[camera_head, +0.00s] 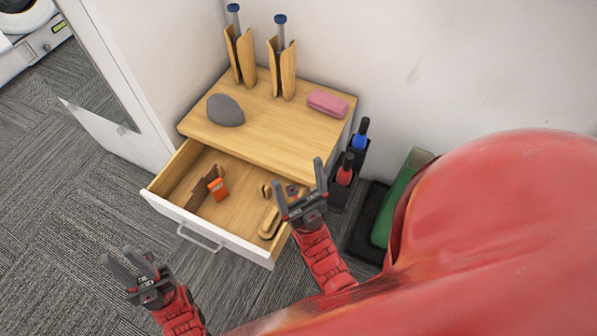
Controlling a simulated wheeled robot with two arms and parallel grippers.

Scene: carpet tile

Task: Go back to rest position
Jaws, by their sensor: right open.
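My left gripper (128,268) is at the lower left, over the grey carpet, in front of the open drawer. Its two fingers are apart and nothing shows between them. My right gripper (300,188) is over the right end of the open drawer (205,228). Its fingers are spread and I see nothing held between them. My red arm parts fill the lower right and hide what lies behind them.
The wooden cabinet (262,133) bears a grey stone-like object (225,110), a pink block (327,102) and two wooden holders. An orange item (217,189) lies in the drawer. Dark holders with blue-topped and red bottles (345,170) stand right. Carpet at left is clear.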

